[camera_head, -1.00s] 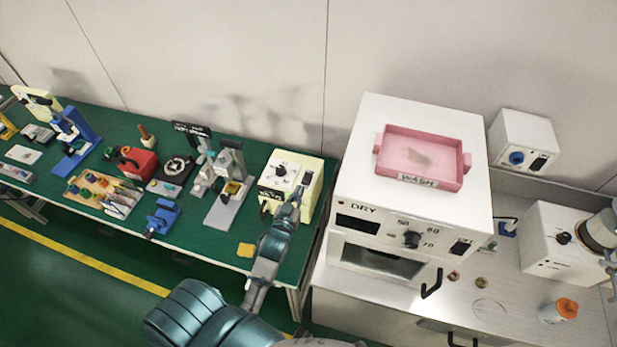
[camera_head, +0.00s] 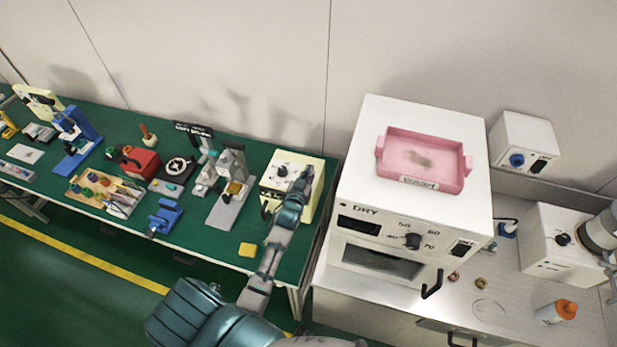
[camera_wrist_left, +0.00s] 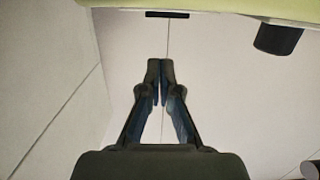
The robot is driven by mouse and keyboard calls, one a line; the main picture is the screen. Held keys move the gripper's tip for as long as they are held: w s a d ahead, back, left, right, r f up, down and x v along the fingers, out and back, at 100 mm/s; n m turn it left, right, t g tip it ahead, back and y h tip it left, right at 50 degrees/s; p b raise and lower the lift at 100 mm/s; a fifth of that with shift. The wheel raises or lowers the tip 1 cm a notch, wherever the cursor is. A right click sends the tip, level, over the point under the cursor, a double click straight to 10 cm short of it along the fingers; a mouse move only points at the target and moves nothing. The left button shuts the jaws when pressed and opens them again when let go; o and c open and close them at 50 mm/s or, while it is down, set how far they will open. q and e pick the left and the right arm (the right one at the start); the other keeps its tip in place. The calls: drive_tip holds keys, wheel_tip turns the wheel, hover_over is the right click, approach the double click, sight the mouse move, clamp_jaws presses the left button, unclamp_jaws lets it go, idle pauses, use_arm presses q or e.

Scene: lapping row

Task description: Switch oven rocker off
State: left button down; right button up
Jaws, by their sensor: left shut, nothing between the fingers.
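The oven (camera_head: 375,215) is the white box marked DRY, right of centre in the head view. Its dark rocker (camera_head: 462,248) is at the right end of the front panel, beside a black dial (camera_head: 411,241); its position is too small to read. My left gripper (camera_head: 306,174) is shut and empty. In the head view it overlaps the right part of a cream box (camera_head: 283,170), left of the oven and apart from the rocker. The left wrist view shows its fingers (camera_wrist_left: 160,80) together, with a pale yellow-green edge and a dark cylinder above.
A pink WASH tray (camera_head: 463,183) sits on the oven. A black handle (camera_head: 432,284) sticks out at the oven's lower front. White control boxes (camera_head: 523,143) and an orange-capped bottle (camera_head: 557,312) are at right. The green bench (camera_head: 226,262) holds several tools.

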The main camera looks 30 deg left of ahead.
use_arm(q)
wheel_tip(320, 180, down, 4)
drive_tip(key=shift+a+r, duration=0.15)
idle(0.3)
